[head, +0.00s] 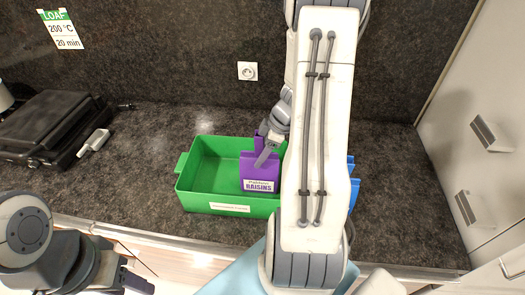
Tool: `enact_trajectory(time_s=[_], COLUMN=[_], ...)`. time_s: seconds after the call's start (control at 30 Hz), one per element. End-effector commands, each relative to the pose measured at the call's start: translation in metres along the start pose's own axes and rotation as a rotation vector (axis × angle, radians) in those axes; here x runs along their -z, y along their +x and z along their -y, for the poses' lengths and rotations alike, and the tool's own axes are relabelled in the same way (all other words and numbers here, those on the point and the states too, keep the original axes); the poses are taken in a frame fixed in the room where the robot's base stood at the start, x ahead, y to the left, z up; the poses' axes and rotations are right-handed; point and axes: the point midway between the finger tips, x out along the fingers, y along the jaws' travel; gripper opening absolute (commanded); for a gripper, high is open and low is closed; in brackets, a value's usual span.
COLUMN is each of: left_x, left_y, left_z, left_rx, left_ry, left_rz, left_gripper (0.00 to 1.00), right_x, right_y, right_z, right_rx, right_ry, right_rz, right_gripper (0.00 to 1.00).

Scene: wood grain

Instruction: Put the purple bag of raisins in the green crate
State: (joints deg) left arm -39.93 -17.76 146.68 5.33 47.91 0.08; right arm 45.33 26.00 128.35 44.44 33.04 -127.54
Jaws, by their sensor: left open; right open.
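The purple bag of raisins (259,172) shows its white label in the right part of the green crate (212,193), its lower edge just behind the front wall. I cannot tell whether it rests on the crate's floor. More purple shows just behind it. My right gripper (268,152) is open at the bag's top, with a grey finger in front of the purple; I cannot tell if it touches. My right arm hides the crate's right end. My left gripper (136,283) is open and empty at the bottom left, away from the crate.
Blue objects (354,190) stand right of the crate, partly hidden by my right arm. A black grill (48,127) sits at the left of the dark counter. White drawers (475,165) bound the right. Counter is clear left of the crate.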

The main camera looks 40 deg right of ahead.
Motion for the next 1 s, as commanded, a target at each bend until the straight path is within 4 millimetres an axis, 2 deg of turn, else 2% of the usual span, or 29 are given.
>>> enact_trajectory(time_s=[0.17,0.6,0.8,1.0], left_x=[0.000,-0.001,-0.001,-0.001], left_y=[0.001,0.013,0.014,0.014], left_z=[0.000,0.001,0.001,0.001], left_rx=[0.000,0.000,0.000,0.000], left_ry=[0.000,-0.002,-0.001,-0.001], left_rz=[0.000,0.000,0.000,0.000], left_gripper=[0.50,0.50,0.50,0.50], right_x=[0.001,-0.001,0.000,0.000], right_y=[-0.016,-0.102,-0.119,-0.120], right_z=[-0.002,-0.002,-0.001,0.000], right_rx=[-0.006,-0.006,-0.002,0.000], right_ry=[-0.002,-0.001,0.000,0.000], right_rz=[-0.002,-0.001,0.000,0.000], right_gripper=[0.58,0.58,0.58,0.58])
